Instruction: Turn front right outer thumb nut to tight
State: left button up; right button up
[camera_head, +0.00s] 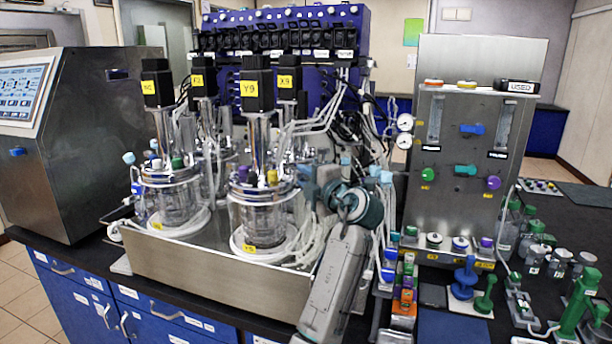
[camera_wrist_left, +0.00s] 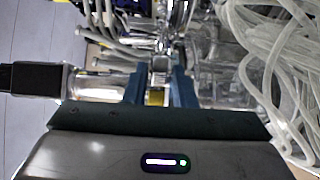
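The front right vessel (camera_head: 262,212) is glass with a metal lid, and its black motor (camera_head: 251,88) carries a yellow label. My left gripper (camera_head: 304,182) is at the right side of this vessel's lid. In the left wrist view its two blue fingers (camera_wrist_left: 159,82) stand a little apart. A small shiny metal piece (camera_wrist_left: 159,66) shows between their tips, with a yellow patch below it. I cannot tell whether the fingers press on this piece or whether it is the outer thumb nut. My right gripper is in neither view.
Another vessel (camera_head: 172,200) stands to the left in the same metal tray (camera_head: 215,280). Pale loose tubes (camera_wrist_left: 275,70) hang close to the right of my left gripper. A metal panel with gauges (camera_head: 455,200) and small coloured parts stand at the right.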

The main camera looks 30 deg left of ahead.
pick_arm(q)
grip_shut()
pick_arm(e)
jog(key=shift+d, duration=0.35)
